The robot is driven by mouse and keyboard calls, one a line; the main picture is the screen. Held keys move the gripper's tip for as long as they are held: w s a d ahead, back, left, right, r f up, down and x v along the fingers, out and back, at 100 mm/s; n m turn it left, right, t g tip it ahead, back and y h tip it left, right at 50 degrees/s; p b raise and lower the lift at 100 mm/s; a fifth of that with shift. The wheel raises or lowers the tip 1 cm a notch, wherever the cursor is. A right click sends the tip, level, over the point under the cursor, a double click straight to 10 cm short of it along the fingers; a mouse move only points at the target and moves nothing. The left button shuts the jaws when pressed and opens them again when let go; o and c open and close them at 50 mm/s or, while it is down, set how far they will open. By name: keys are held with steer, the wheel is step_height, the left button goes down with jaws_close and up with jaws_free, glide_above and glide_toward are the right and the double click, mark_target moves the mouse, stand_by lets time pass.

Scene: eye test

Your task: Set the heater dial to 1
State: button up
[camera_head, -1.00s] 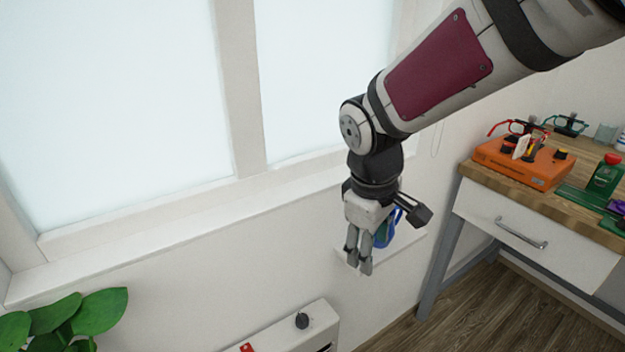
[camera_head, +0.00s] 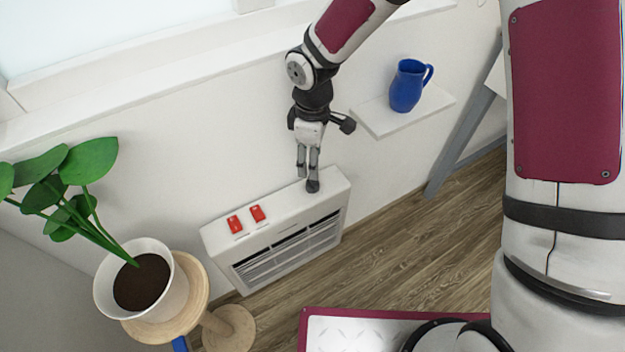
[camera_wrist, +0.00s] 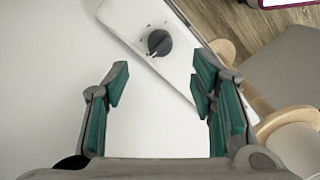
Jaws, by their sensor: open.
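The white heater (camera_head: 275,248) stands low against the wall under the window. Its dark round dial (camera_head: 313,186) sits on the top face near the right end. In the wrist view the dial (camera_wrist: 158,43) shows a pale pointer line toward the lower left; the small marks around it are too small to read. My gripper (camera_head: 308,172) points down just over the dial, fingers apart and empty. In the wrist view my gripper (camera_wrist: 160,80) has a fingertip on each side, with the dial beyond the gap between them.
Two red switches (camera_head: 246,219) sit on the heater's left half. A potted plant (camera_head: 140,280) on a wooden stand (camera_head: 195,300) is at the left. A blue jug (camera_head: 407,86) stands on a white wall shelf (camera_head: 440,100) right of my gripper.

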mark_target(313, 181)
step_height(313, 181, down, 9)
steer(key=shift+r+b, duration=0.1)
steer(key=shift+b, duration=0.85)
steer(key=shift+c, duration=0.2)
steer(key=c, duration=1.1)
